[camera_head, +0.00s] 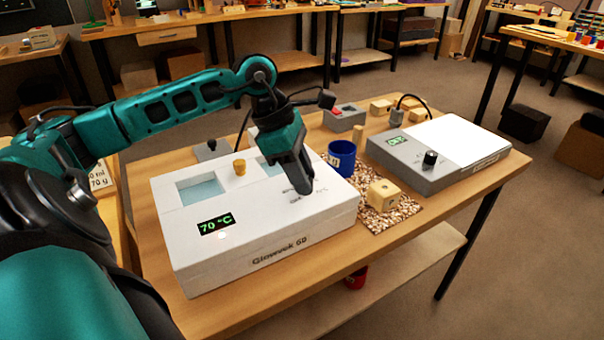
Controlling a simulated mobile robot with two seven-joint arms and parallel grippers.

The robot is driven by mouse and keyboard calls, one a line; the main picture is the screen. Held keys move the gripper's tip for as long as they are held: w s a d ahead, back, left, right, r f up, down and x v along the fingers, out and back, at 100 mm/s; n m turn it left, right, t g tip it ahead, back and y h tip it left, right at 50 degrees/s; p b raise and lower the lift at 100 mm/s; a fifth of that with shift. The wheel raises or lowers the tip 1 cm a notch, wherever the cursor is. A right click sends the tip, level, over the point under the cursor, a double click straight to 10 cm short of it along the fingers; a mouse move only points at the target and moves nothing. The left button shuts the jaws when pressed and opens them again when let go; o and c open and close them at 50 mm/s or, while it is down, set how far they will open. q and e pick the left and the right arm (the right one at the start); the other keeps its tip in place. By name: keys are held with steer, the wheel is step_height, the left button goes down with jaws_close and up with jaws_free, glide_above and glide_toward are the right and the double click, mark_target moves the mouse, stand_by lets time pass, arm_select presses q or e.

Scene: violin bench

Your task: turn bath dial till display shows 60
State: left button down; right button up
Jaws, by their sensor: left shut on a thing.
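The white bath (270,232) stands on the wooden bench, with two openings of pale blue liquid in its top. Its green display (215,225) reads 70 °C. My left gripper (305,188) points down onto the right part of the bath's top, beside some small dark markings. It is shut at the place of the bath dial, which is hidden behind the fingers. My right gripper is not in view.
Close to the right are a blue cup (342,154), a pale wooden block (383,194) on a speckled mat (392,217), and a grey device (405,172) with a black knob and white plate.

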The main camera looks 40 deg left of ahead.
arm_select(q)
steer(key=shift+f+n+t+y+b, duration=0.15)
steer(key=shift+n+t+y+b, duration=0.15)
steer(key=shift+n+b, duration=0.65)
steer(key=n+t+y+b, duration=0.1)
steer(key=n, duration=0.2)
steer(key=shift+s+d+n, duration=0.1)
steer(key=shift+n, duration=0.25)
steer(key=n+b, duration=0.1)
steer(key=n, duration=0.1)
steer(key=shift+n+y, duration=0.3)
steer(key=shift+y, duration=0.1)
steer(key=shift+d+r+n+t+y, duration=0.15)
steer(key=shift+n+y, duration=0.15)
steer(key=shift+n, duration=0.4)
steer(key=shift+a+r+n+t+y, duration=0.15)
steer(key=shift+n+y, duration=0.15)
steer(key=shift+n, duration=0.4)
steer(key=shift+d+f, duration=0.1)
steer(key=c, duration=0.8)
jaws_free()
steer(key=p+v, duration=0.2)
steer(key=v, duration=1.1)
steer(key=shift+d, duration=0.1)
